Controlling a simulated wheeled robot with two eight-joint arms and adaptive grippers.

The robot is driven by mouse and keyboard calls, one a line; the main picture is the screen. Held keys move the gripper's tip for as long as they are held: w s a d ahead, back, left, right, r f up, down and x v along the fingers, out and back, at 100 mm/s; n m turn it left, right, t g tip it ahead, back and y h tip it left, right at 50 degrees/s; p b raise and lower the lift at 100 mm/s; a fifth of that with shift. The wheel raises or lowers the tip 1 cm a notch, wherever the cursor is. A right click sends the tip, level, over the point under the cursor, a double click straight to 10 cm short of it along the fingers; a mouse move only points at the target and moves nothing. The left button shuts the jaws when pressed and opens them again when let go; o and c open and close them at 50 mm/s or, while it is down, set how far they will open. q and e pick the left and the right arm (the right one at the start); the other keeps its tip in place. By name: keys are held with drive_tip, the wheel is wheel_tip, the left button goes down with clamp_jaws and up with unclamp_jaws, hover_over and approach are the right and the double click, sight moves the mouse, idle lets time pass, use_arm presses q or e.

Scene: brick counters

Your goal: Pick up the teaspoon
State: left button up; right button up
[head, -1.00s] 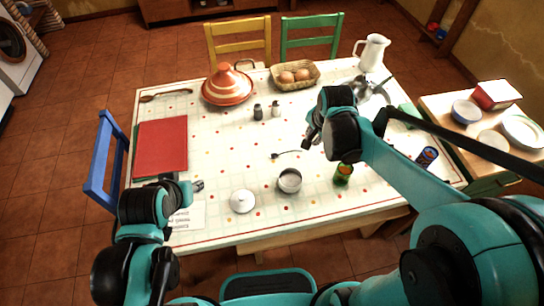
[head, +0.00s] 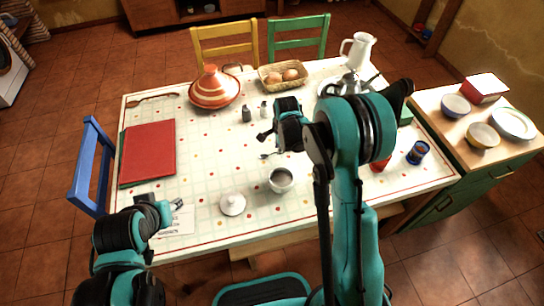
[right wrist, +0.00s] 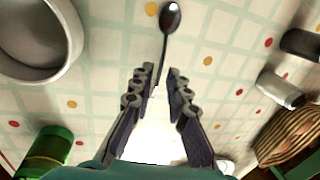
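The teaspoon (right wrist: 171,20) lies on the patterned tabletop. In the right wrist view its dark bowl is at the top and its thin handle runs down toward the space between my fingers. In the head view only a small part of the teaspoon (head: 264,156) shows, beside my right arm. My right gripper (right wrist: 157,76) is open, its two fingertips apart on either side of the handle's line; contact is not visible. In the head view my right gripper (head: 265,138) is over the table's middle. My left gripper (head: 177,204) is at the table's front left, away from the teaspoon; its opening is unclear.
A dark shaker (head: 247,114) and a white shaker (right wrist: 280,88) stand nearby. A green container (right wrist: 45,155) shows in the wrist view. The red folder (head: 148,152) lies left.

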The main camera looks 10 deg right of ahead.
drive_tip(key=f, duration=0.2)
drive_tip(key=shift+w+f+b, duration=0.3)
drive_tip(key=shift+f, duration=0.05)
use_arm(q)
drive_tip(key=shift+f, duration=0.55)
use_arm(e)
drive_tip(key=shift+r, duration=0.1)
clamp_jaws()
